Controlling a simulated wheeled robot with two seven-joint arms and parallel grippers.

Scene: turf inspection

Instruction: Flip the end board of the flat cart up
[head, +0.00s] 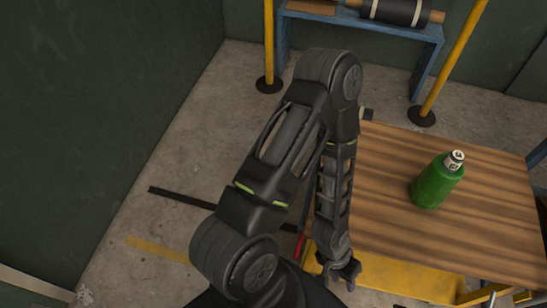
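A brown striped wooden deck (385,180) fills the right side of the head view, with a yellow part (395,277) below its near edge. It looks like the flat cart, but I cannot make out which part is its end board. A green bottle (434,186) with a pale cap stands upright on the deck. My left gripper (341,284) points down at the deck's near left corner, beside the yellow part. Its fingers are apart with nothing seen between them. My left arm hides the deck's left edge. My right gripper is out of view.
Two yellow posts (269,45) with dark round bases stand at the back. A blue rack (357,20) behind them holds a dark roll (397,11). A dark wall (90,120) is at left. Concrete floor with a black strip (185,198) lies open between the wall and my arm.

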